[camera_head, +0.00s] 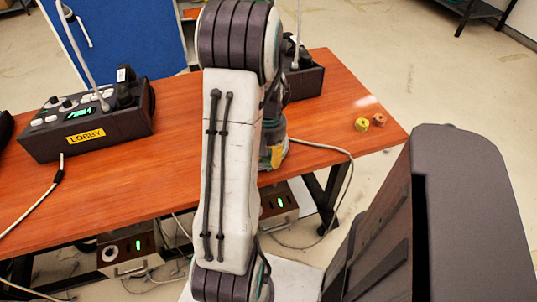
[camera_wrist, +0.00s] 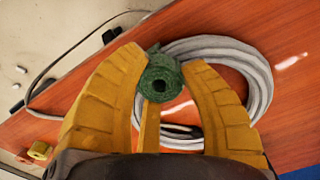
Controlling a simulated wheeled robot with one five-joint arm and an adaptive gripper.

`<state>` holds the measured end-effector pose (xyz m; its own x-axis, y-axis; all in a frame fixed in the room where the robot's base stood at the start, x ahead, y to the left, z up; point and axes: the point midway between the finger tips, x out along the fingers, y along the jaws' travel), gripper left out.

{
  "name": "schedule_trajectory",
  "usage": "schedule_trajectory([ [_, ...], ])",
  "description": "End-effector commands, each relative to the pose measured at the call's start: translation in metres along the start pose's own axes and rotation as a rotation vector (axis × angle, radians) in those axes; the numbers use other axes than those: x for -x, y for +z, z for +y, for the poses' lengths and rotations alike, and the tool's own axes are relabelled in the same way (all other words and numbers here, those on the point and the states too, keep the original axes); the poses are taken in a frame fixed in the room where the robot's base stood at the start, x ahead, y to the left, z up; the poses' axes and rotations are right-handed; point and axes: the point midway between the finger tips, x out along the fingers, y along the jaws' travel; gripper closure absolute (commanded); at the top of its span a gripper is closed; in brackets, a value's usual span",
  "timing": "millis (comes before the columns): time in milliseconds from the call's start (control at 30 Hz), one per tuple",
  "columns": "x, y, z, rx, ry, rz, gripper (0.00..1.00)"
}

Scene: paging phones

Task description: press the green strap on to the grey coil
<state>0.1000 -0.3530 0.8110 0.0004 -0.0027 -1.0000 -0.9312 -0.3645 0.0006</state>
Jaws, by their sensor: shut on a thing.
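The green strap (camera_wrist: 161,85) is a rolled-up bundle with a dark hole in its middle, seen in the wrist view. My gripper (camera_wrist: 164,72) has yellow fingers closed on it from both sides. The grey coil (camera_wrist: 262,78) is a ring of thick cable lying on the table. In the head view my arm hides the strap and the coil, and only a bit of yellow finger shows.
The orange-brown table (camera_head: 130,178) carries a dark paging phone (camera_head: 90,122) labelled LOBBY, left of my arm. Another dark device (camera_head: 305,80) is partly behind my arm. A small yellow piece (camera_head: 362,125) and an orange one (camera_head: 379,119) lie near the right edge.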

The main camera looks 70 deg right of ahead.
Motion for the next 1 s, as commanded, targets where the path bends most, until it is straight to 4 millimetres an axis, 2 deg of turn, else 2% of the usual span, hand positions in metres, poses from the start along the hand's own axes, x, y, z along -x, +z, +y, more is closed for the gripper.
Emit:
schedule_trajectory([
  [200, -0.0012, 0.0008, -0.0002, 0.0, -0.001, -0.003, 0.77],
  [233, -0.0012, 0.0008, -0.0002, 0.0, -0.001, -0.003, 0.58],
  [500, -0.0008, 0.0005, -0.0001, 0.0, 0.0, -0.002, 0.34],
  [667, -0.0005, 0.0003, -0.0001, 0.0, 0.0, -0.001, 0.33],
  [933, -0.0004, 0.0002, -0.0001, 0.0, 0.0, -0.001, 0.07],
  [1000, -0.0004, 0.0002, -0.0001, 0.0, 0.0, -0.001, 0.06],
])
